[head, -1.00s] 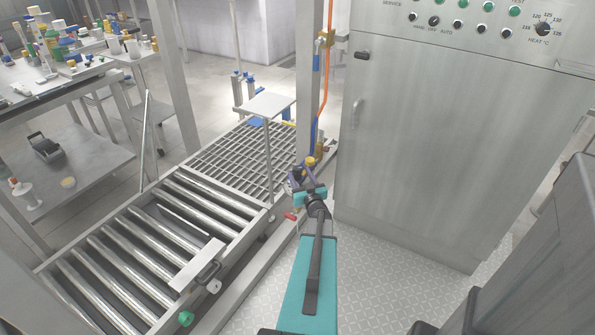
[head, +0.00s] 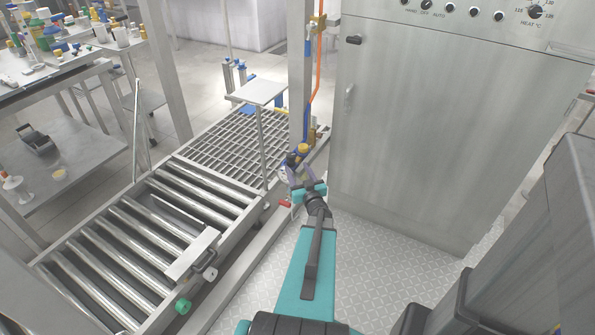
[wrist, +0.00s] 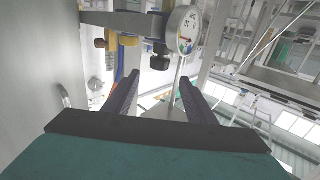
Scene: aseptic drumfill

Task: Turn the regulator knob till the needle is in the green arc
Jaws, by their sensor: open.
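In the wrist view, the round white gauge (wrist: 184,30) with dark figures and small coloured marks stands just beyond my right finger. Its needle and green arc are too small to read. A yellow-gold knob-like part (wrist: 128,40) and a dark rounded part (wrist: 160,62) sit left of the gauge; I cannot tell which is the regulator knob. In the head view, a yellow cap (head: 303,148) shows just beyond my gripper (head: 297,173). My gripper (wrist: 158,77) is open, with nothing between its fingers. The fittings appear beyond the fingertips; exact contact cannot be seen.
A steel post (head: 299,70) with an orange hose (head: 317,70) rises behind the fittings. A large steel cabinet (head: 420,130) stands at right. A roller conveyor (head: 120,258) and a small raised plate (head: 257,92) lie left. Patterned floor (head: 385,265) is clear at front right.

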